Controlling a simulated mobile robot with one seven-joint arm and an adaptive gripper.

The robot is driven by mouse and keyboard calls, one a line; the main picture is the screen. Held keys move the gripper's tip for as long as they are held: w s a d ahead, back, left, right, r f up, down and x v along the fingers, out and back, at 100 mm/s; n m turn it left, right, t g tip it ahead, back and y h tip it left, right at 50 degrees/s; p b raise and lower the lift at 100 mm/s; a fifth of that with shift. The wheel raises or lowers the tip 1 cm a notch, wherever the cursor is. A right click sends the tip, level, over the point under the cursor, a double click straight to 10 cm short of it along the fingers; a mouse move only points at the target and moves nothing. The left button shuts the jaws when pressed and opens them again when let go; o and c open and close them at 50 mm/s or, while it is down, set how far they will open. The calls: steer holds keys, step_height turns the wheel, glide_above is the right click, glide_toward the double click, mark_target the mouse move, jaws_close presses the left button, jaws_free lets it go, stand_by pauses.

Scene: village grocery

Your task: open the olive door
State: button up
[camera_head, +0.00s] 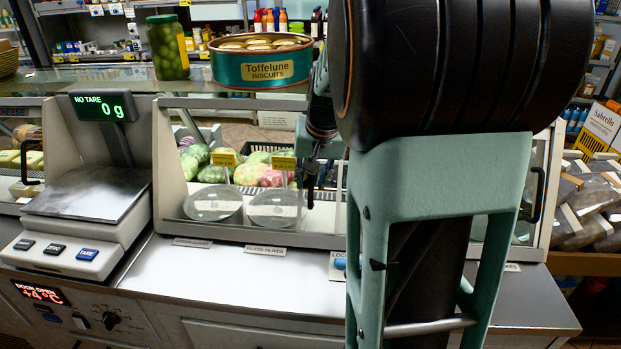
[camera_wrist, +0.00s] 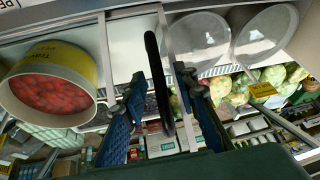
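The olive door is the glazed panel of the counter case, with a pale frame (camera_head: 165,165), in front of two round lidded tubs (camera_head: 213,203). A label reading black olives (camera_head: 265,250) is below the tubs. My gripper (camera_head: 311,180) is at the right part of this section, partly hidden by my arm. In the wrist view, my gripper (camera_wrist: 160,88) has its two blue-black fingers apart, one on each side of a long black handle (camera_wrist: 156,65). Gaps seem to show on both sides of the handle. How far the door stands open is unclear.
A scale (camera_head: 90,195) stands left of the door. A jar of green olives (camera_head: 168,48) and a biscuit tin (camera_head: 261,62) sit on the glass top above. A red display (camera_head: 40,293) reads door open, +4°C. The counter strip (camera_head: 210,275) in front is clear.

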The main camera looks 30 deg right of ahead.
steer(key=v, duration=1.2)
steer(key=shift+w, duration=0.1)
